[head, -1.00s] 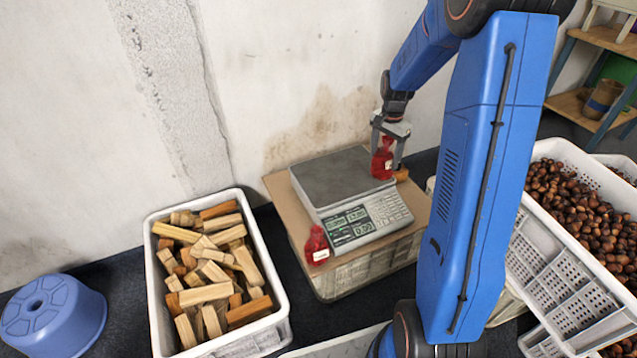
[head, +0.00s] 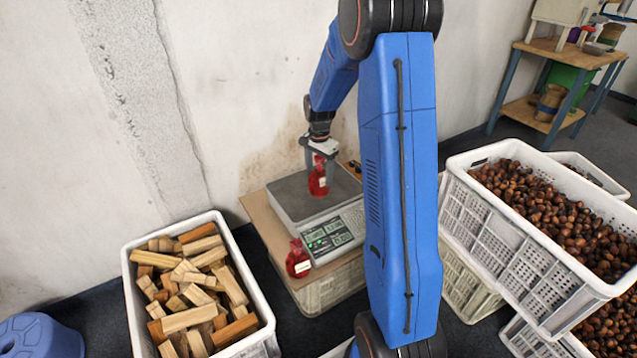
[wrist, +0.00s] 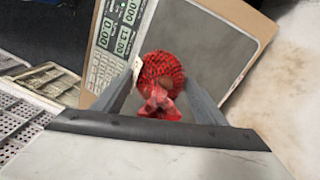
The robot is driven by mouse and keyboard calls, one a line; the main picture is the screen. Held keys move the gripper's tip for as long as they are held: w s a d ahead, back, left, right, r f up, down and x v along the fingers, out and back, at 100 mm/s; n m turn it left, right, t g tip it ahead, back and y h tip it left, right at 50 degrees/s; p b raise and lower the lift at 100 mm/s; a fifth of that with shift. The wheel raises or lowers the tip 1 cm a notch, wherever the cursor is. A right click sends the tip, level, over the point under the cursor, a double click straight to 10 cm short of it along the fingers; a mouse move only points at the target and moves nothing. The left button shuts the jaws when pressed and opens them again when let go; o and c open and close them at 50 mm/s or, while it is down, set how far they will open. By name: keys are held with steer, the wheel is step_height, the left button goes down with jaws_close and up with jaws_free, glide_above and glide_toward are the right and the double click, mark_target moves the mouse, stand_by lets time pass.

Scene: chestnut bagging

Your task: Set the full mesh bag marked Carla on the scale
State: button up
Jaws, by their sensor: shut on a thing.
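A red mesh bag (head: 318,178) hangs upright in my gripper (head: 319,160), which is shut on its gathered neck. The bag also shows in the wrist view (wrist: 162,75), with a pale tag at its side. It is over the grey plate of the scale (head: 287,193); I cannot tell if its bottom touches the plate. The scale's keypad and lit display (head: 327,236) face the front. A second red mesh bag (head: 298,262) with a white label stands at the scale's front left corner. The names on the labels are too small to read.
The scale sits on a board (head: 258,212) on a crate. White crates of chestnuts (head: 457,200) are at the right. A wall is close behind the scale.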

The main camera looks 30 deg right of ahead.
mark_target(320, 181)
steer(key=shift+d+f, duration=0.1)
steer(key=shift+f, duration=1.75)
steer(key=o, duration=1.3)
steer(key=shift+f, duration=0.15)
